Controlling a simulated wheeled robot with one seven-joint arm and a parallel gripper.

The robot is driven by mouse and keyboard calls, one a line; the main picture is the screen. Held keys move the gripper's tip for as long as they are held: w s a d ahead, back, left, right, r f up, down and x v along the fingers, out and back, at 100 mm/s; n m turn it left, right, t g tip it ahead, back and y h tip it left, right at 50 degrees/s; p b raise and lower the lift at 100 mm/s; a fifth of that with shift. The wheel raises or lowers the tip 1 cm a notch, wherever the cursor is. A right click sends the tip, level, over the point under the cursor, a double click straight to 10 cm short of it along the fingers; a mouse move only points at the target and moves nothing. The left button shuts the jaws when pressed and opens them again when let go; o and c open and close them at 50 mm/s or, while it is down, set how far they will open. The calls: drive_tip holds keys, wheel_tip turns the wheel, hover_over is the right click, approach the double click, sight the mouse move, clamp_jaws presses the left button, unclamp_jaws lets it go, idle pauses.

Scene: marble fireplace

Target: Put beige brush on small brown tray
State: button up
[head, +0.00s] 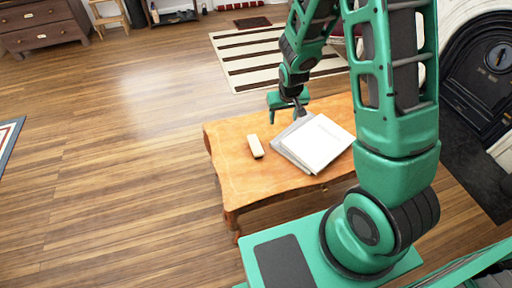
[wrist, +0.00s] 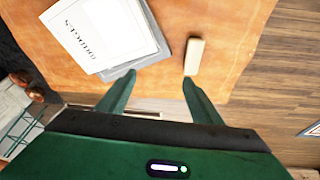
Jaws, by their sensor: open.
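The beige brush (head: 255,146) is a small pale block lying on the orange-brown wooden table (head: 225,185), left of a stack of books. In the wrist view the brush (wrist: 195,56) lies just beyond the tip of the right finger, apart from it. My gripper (head: 287,114) is above the far part of the table, behind the brush and books. The wrist view shows its two green fingers (wrist: 159,78) spread with nothing between them. I cannot make out a small brown tray in either view.
The white-topped book stack (head: 316,143) lies right beside the brush; a printed cover (wrist: 95,32) shows in the wrist view. The table around the brush's left side is clear. A striped rug (head: 250,60) lies behind, and a dark fireplace (head: 485,65) stands at right.

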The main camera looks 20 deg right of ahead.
drive_tip(key=n+t+y, duration=0.1)
approach(256, 145)
drive_tip(key=shift+x, duration=5.25)
drive_tip(key=c, duration=1.3)
drive_tip(key=shift+r, duration=0.15)
